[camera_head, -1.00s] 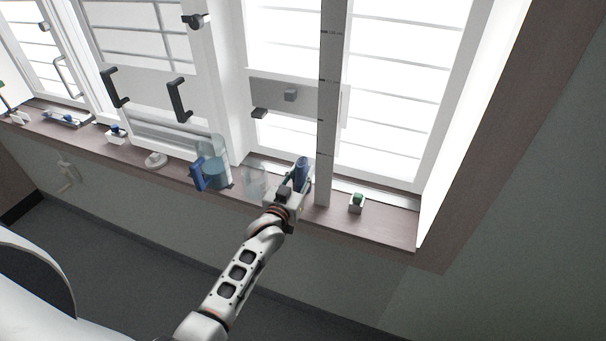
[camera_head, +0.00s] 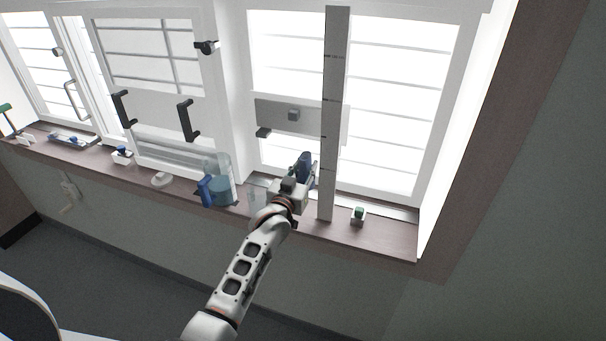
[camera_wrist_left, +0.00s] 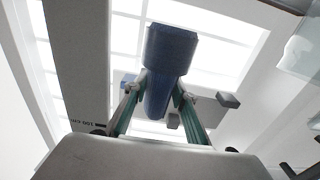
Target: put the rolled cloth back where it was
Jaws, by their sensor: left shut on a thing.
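The rolled cloth (camera_wrist_left: 171,50) is a dark blue roll in the left wrist view, held between the green-padded fingers of my left gripper (camera_wrist_left: 158,98). In the head view the cloth (camera_head: 305,164) stands above my left gripper (camera_head: 303,180), close to the left side of the tall grey measuring post. The cloth is in front of the window, over the sill. The gripper hides its lower part. I cannot tell whether the cloth touches anything besides the fingers. My right gripper is not in view.
The brown windowsill (camera_head: 390,237) runs below the window. The measuring post (camera_head: 335,120) stands just right of the gripper. A blue-handled jug (camera_head: 219,190) and a clear glass (camera_head: 254,196) are to the left.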

